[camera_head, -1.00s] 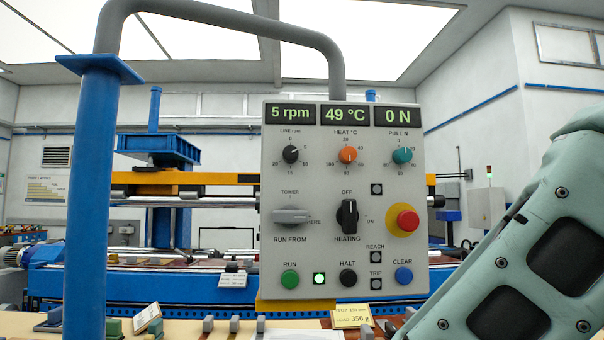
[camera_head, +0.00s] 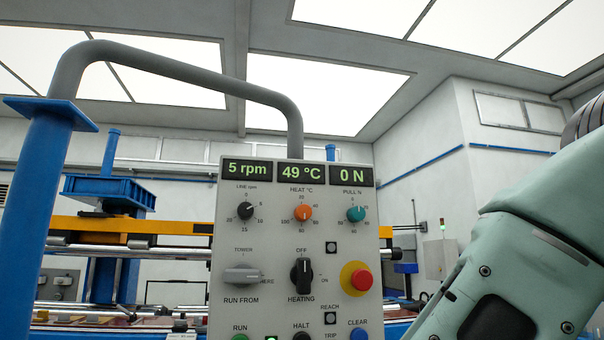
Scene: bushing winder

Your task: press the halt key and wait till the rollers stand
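The grey control panel (camera_head: 230,300) hangs from a bent grey pipe in the middle of the view. The black halt key (camera_head: 301,337) is at the bottom edge, mostly cut off, under its HALT label. The line display (camera_head: 247,170) reads 5 rpm, the heat display 49 °C and the pull display 0 N. The green lamp (camera_head: 271,338) beside the halt key just shows at the bottom edge and looks lit. Part of the machine with long bars (camera_head: 60,278) shows behind the panel; whether rollers turn cannot be told. My gripper is out of view; only my pale green arm shows at the right.
A red mushroom button (camera_head: 361,279) on a yellow base sits at the panel's right. The run key (camera_head: 240,337) and blue clear key (camera_head: 358,335) flank the halt key. A blue post (camera_head: 40,200) stands at the left. My arm fills the lower right.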

